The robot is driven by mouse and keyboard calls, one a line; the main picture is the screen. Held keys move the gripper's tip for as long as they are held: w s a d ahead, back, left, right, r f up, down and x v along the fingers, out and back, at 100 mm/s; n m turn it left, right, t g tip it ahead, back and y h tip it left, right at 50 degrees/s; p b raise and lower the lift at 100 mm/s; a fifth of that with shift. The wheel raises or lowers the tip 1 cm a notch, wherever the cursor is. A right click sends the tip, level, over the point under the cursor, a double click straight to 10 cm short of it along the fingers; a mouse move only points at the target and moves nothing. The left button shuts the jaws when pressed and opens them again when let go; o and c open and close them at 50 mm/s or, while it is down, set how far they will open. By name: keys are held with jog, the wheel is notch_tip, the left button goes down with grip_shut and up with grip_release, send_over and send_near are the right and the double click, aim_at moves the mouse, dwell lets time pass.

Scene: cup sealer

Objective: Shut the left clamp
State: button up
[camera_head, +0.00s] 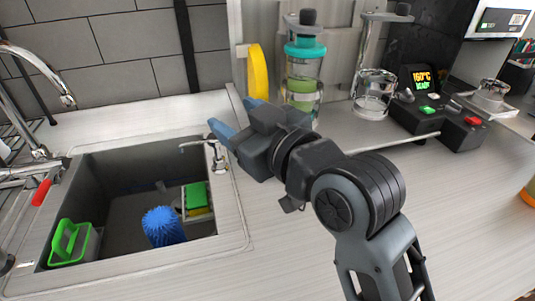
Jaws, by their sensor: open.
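The cup sealer (425,121) is a black machine at the right, with a lit display (421,79) that seems to read 160°C. A small silver part (406,95) on its left side may be the left clamp; it is too small to tell whether it is open or shut. Another silver part (455,104) sits farther right, near a red button (473,121). A pale bar runs from the machine's front to the left. My gripper (235,117) is open, with blue fingertips, over the counter by the sink's right edge. It is well left of the sealer and appears empty.
A dark sink (110,205) at the left holds a blue brush (163,227) and sponges. A teal-topped blender cup (303,75), a clear glass (374,92) and a yellow object (258,72) stand at the back. The front right counter is mostly clear.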

jog(key=s+d+f+m+t+h, duration=0.1)
jog(key=s+d+f+m+h, duration=0.1)
jog(key=s+d+f, duration=0.2)
jog(key=shift+s+t+p, duration=0.3)
jog(key=shift+s+t, duration=0.05)
jog(key=shift+t, duration=0.05)
dwell(0.4)
